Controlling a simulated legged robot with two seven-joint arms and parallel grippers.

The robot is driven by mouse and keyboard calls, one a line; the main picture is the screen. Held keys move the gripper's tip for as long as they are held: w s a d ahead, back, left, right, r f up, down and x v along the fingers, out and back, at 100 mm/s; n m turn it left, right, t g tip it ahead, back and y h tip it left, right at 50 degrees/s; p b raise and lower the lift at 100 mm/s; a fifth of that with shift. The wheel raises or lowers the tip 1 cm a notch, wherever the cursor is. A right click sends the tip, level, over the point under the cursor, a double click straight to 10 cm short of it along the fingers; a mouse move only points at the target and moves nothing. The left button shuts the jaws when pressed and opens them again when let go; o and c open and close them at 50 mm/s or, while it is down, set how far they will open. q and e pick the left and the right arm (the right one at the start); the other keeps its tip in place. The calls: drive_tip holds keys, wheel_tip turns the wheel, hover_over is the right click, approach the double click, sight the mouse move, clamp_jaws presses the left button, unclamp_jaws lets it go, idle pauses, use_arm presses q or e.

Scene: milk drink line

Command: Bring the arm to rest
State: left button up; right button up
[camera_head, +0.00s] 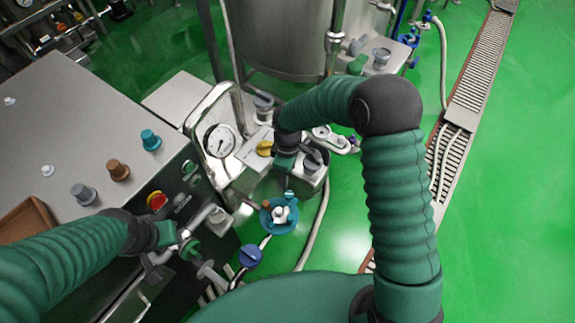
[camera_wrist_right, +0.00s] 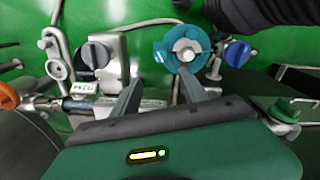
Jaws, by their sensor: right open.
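My right arm arches over from the right in the head view and points down at the valve and pipe fittings beside the steel machine. Its gripper (camera_head: 287,184) is small and partly hidden there. In the right wrist view my right gripper (camera_wrist_right: 158,92) has its two fingers apart, with nothing between them. A teal round valve wheel (camera_wrist_right: 185,47) shows just beyond the right finger; the wheel also shows in the head view (camera_head: 267,221). My left arm comes in from the left, and its gripper (camera_head: 176,240) is beside the machine's front panel; its fingers cannot be made out clearly.
The steel machine (camera_head: 75,120) carries several knobs and a red button (camera_head: 157,201). A pressure gauge (camera_head: 219,141), a dark grey knob (camera_wrist_right: 95,55) and a blue knob (camera_head: 250,256) crowd the fittings. A steel tank (camera_head: 275,35) stands behind. Green floor (camera_head: 515,200) is clear at right.

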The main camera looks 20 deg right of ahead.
drive_tip(key=shift+r, duration=1.85)
